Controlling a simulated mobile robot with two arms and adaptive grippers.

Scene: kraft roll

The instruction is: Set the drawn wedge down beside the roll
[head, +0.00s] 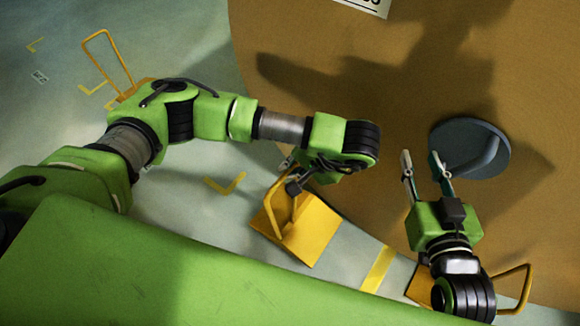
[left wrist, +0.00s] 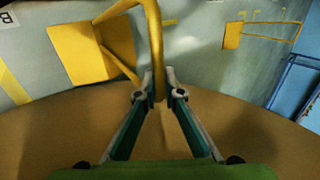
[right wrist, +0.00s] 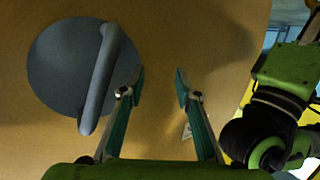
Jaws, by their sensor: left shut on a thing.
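The yellow wedge (head: 318,236) with its bent bar handle is below my left gripper (head: 291,188) in the head view, beside the big brown roll (head: 330,100). My left gripper is shut on the handle; in the left wrist view the bar passes between the fingertips (left wrist: 159,84), with the wedge block (left wrist: 82,55) at upper left. I cannot tell whether the wedge touches the floor. My right gripper (head: 421,160) is open and empty in front of the roll's face. A grey disc with a bar handle (head: 455,150) is close to its fingers; it also shows in the right wrist view (right wrist: 60,65).
Another yellow wedge (head: 420,284) is at the lower right, partly hidden by my right arm. A yellow handle (head: 104,62) stands at the far left. Yellow corner marks (head: 226,184) and a yellow stripe (head: 378,268) are on the floor. Open floor lies at upper left.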

